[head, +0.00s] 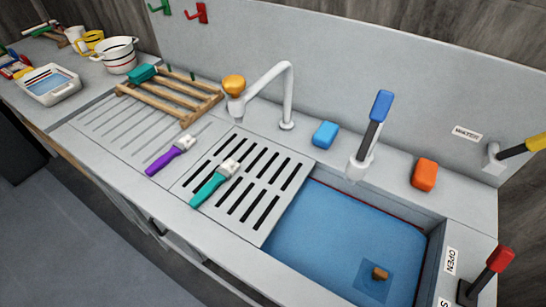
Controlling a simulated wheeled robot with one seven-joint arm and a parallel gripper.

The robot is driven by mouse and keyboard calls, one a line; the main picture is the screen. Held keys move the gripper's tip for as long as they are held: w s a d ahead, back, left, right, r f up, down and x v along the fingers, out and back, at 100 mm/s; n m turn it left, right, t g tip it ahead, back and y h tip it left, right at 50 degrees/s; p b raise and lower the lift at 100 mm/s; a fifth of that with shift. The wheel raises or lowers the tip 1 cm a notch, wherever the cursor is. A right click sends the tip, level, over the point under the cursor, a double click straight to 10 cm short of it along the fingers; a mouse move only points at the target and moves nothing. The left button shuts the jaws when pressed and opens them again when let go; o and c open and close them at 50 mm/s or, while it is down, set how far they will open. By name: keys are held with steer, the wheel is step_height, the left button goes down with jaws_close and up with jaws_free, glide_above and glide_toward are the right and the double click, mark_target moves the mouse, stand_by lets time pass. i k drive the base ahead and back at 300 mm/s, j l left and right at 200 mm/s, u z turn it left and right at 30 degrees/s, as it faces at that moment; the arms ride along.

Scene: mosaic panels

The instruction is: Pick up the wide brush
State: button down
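Two brushes with pale bristle heads lie at the counter's front, left of the sink basin. The teal-handled brush (209,188) lies on the slotted grate; its head looks a little wider than the other's. The purple-handled brush (166,159) lies to its left on the grooved drainboard. Both lie with the handle toward the front left and the head toward the back right. They are apart, and nothing covers them. I cannot tell for certain which is the wide brush. My gripper is not in this view.
The slotted grate (265,219) borders the sink basin (345,238), with blue in it. A faucet (287,95), blue block (325,134), orange block (424,175) and upright blue-tipped handle (375,125) stand behind. A wooden rack (160,99) stands back left.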

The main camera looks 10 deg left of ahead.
mark_target(180, 147)
steer(key=j, duration=1.15)
steer(key=i+j, duration=0.15)
steer(key=j, duration=1)
steer(key=i+j, duration=0.1)
steer(key=j, duration=0.6)
steer(key=i+j, duration=0.1)
steer(key=j, duration=0.6)
steer(key=i+j, duration=0.1)
steer(key=j, duration=0.6)
steer(key=i, duration=0.35)
